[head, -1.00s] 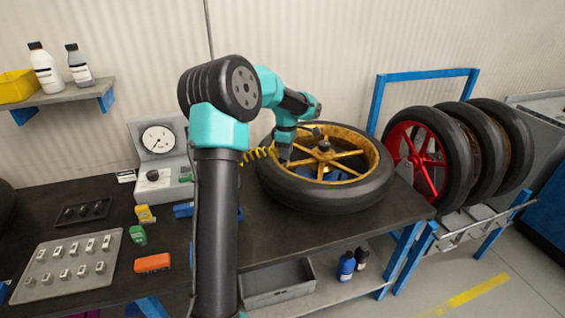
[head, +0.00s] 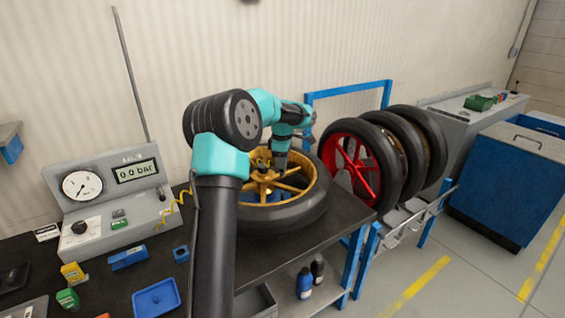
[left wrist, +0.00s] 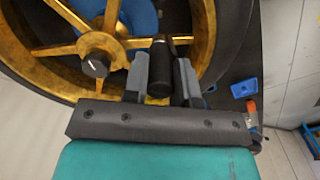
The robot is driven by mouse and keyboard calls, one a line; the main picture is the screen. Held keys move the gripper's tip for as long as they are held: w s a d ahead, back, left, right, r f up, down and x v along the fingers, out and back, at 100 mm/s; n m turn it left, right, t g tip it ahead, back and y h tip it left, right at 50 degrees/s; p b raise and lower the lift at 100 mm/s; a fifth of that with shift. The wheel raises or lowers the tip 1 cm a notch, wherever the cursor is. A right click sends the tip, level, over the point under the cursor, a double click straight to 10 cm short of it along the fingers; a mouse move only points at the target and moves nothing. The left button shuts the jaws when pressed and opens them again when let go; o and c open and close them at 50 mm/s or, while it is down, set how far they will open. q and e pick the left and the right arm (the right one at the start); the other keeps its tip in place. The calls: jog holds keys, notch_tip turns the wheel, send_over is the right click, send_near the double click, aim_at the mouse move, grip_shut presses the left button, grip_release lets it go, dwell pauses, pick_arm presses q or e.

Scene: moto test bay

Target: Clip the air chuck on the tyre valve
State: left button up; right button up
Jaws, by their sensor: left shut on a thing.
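The wheel with black tyre (head: 312,207) and gold spokes (head: 285,187) lies flat on the dark bench. My left gripper (head: 280,166) is over the far right part of the wheel, pointing down. In the left wrist view its two grey fingers (left wrist: 162,82) are shut on a black cylindrical piece, the air chuck (left wrist: 161,66), which hangs over the gold rim area. A yellow coiled hose (head: 174,207) runs from the gauge box towards the wheel, partly hidden by my arm. I cannot make out the tyre valve or whether the chuck touches it. My right gripper is not in view.
The gauge box (head: 110,193) with a "0.0 bar" display stands at the left. Small blue, green and yellow blocks and a blue tray (head: 156,298) lie on the bench before it. A rack of upright wheels (head: 385,160) stands close to the right of the bench.

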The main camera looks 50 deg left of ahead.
aim_at(283, 173)
pick_arm(q)
jog(key=shift+f, duration=2.95)
jog(key=shift+f, duration=0.85)
dwell(1.8)
jog(key=o, duration=1.3)
jog(key=shift+o, duration=0.2)
jog(key=shift+r, duration=0.15)
jog(key=shift+r, duration=3.35)
